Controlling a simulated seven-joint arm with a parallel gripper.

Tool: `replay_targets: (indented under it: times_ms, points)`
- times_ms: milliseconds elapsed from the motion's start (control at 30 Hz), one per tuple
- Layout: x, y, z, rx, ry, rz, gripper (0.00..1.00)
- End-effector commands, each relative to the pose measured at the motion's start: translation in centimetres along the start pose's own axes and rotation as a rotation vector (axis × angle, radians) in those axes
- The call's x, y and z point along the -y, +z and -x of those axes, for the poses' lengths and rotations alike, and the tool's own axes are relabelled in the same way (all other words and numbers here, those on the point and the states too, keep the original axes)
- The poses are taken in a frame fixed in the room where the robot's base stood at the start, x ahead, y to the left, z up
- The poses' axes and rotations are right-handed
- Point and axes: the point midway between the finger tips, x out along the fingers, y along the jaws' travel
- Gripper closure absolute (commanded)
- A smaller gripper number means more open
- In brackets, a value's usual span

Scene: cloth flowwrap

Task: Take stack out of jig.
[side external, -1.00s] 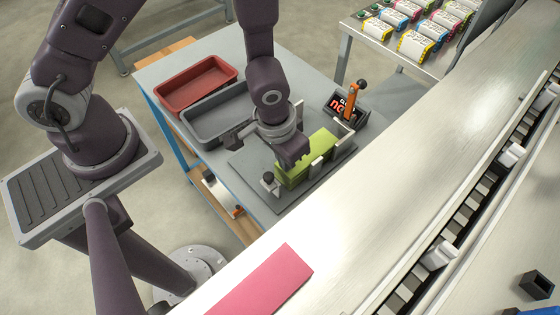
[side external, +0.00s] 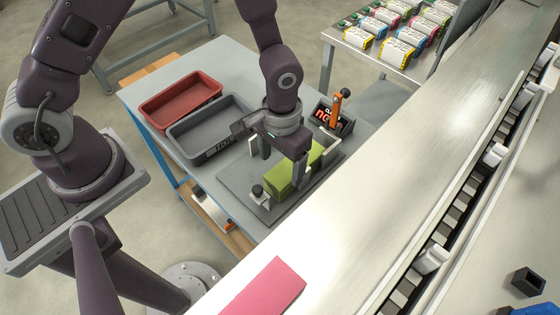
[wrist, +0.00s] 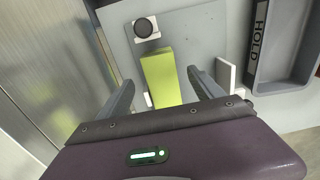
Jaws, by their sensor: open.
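The stack (side external: 285,177) is a lime-green block of folded cloth lying on the grey jig plate (side external: 237,180), beside its posts and upright stops. My gripper (side external: 279,166) is above the jig, pointing down and open. In the wrist view the green stack (wrist: 160,78) shows between the two spread fingers of my gripper (wrist: 160,77), with a gap on each side. I cannot tell how far the fingertips reach down beside it. The gripper hides part of the stack in the side view.
A grey tray (side external: 247,104), marked HOLD in the wrist view, and a red tray (side external: 181,99) stand left of the jig. An orange-handled clamp (side external: 337,107) and a dark sign are behind it. A steel conveyor (side external: 400,150) with a pink cloth (side external: 264,290) runs alongside.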

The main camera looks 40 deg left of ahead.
Motion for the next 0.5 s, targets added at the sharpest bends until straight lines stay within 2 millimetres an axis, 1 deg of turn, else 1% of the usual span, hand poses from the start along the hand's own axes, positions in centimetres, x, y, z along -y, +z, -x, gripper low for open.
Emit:
replay_targets:
  times_ms: [167,267,400,500]
  points:
    - [0.0,0.0,-0.4,0.0,0.0,0.0,0.24]
    - [0.0,0.1,-1.8,0.002,-0.001,-0.001,0.24]
    - [0.0,0.1,-4.2,0.002,-0.001,-0.002,0.24]
    - [0.0,0.1,-5.6,0.001,-0.001,-0.001,0.24]
